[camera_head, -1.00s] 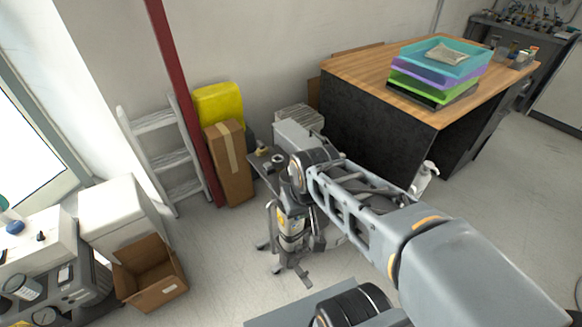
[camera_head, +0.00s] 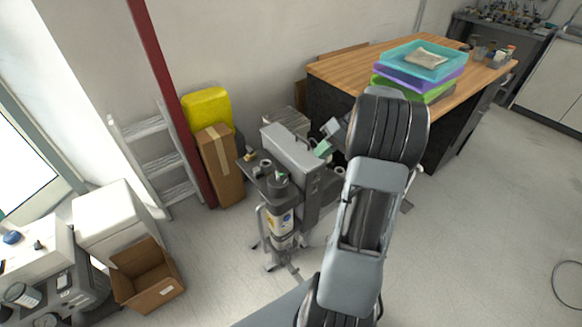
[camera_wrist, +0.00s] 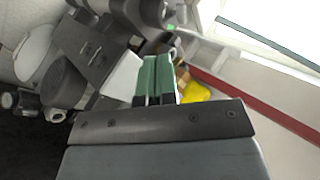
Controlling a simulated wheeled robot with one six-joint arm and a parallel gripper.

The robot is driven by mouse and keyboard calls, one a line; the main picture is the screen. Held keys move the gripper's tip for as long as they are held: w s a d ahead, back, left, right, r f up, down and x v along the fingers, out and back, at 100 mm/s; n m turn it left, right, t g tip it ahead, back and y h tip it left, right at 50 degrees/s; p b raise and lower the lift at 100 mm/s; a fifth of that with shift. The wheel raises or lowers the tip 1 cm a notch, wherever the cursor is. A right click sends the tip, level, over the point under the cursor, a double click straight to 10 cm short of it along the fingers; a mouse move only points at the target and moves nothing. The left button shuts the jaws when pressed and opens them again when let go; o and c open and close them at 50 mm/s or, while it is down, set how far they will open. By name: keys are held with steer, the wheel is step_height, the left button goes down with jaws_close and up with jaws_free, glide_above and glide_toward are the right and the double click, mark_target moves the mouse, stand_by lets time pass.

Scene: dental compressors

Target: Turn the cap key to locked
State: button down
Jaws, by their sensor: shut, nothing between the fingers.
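The grey compressor unit (camera_head: 292,150) stands on the floor, with a cylinder bearing a label (camera_head: 281,218) at its front. A dark round cap (camera_head: 279,181) with a small green mark tops the cylinder. The green mark also shows in the wrist view (camera_wrist: 171,28), partly blurred. I cannot make out a key or which way it is turned. My gripper (camera_head: 321,150) is just right of the unit's grey box, apart from the dark cap. In the wrist view its green fingers (camera_wrist: 157,62) are together, with nothing held between them.
A cardboard box (camera_head: 218,165), yellow container (camera_head: 207,108) and red post (camera_head: 172,100) stand left of the unit. A wooden-topped desk (camera_head: 345,68) with stacked trays (camera_head: 420,62) is behind right. An open carton (camera_head: 147,275) lies at lower left.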

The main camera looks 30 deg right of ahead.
mark_target(280, 180)
steer(key=x, duration=0.9)
steer(key=shift+w+a+f+b, duration=0.15)
steer(key=shift+w+f+b, duration=0.05)
steer(key=shift+f+b, duration=0.15)
steer(key=shift+w+a+r, duration=0.1)
steer(key=shift+w+a, duration=0.05)
steer(key=shift+a, duration=0.35)
steer(key=shift+w+a, duration=0.15)
steer(key=shift+a, duration=0.35)
steer(key=shift+w+a, duration=0.25)
steer(key=shift+a, duration=0.45)
